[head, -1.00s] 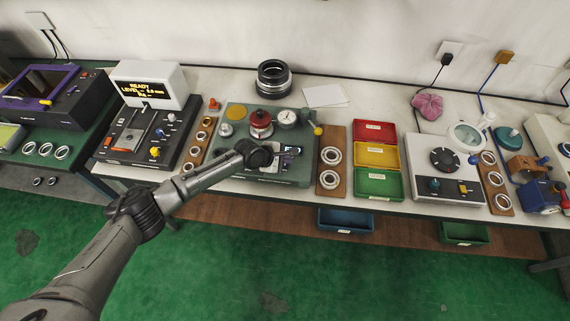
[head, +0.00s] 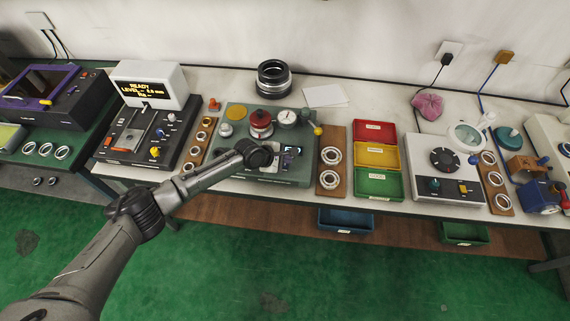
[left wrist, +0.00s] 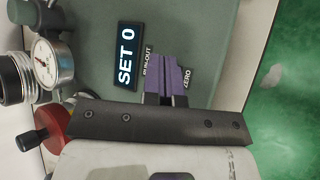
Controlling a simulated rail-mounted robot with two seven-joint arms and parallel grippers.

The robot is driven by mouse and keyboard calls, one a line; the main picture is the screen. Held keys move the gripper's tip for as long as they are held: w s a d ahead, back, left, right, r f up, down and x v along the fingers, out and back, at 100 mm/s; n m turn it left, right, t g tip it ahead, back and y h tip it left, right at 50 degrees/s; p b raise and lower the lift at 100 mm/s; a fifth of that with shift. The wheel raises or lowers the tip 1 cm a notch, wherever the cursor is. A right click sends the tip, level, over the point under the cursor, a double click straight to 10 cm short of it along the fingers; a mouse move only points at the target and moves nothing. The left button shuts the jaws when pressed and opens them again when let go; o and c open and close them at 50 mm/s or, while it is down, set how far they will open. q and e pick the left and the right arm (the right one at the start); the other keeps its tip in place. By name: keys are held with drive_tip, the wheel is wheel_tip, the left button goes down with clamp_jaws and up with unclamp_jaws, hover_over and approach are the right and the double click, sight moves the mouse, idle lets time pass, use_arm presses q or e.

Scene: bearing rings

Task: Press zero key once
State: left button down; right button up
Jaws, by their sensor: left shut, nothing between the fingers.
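The green run-out gauge station (head: 235,148) stands on the bench in the head view, with a red-knobbed spindle (head: 260,120) and a dial gauge (head: 287,117). In the left wrist view its display (left wrist: 126,56) reads "SET 0". The ZERO label (left wrist: 187,78) and the RUN-OUT label (left wrist: 148,62) show beside it. My left gripper (left wrist: 166,66) is shut and empty, its purple fingers over the panel between the two labels. The zero key is hidden behind the fingers, and I cannot tell whether they touch it. My right gripper is not in view.
Red, yellow and green trays (head: 378,155) stand right of the station, past a wooden board with rings (head: 331,170). A dark ring stack (head: 273,79) stands behind the station.

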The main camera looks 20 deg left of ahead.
use_arm(q)
drive_tip(key=shift+f, duration=0.2)
drive_tip(key=shift+f, duration=0.2)
idle(0.5)
drive_tip(key=shift+f, duration=0.35)
idle(0.5)
drive_tip(key=shift+r, duration=0.1)
drive_tip(key=shift+r+p, duration=0.65)
drive_tip(key=shift+p, duration=0.25)
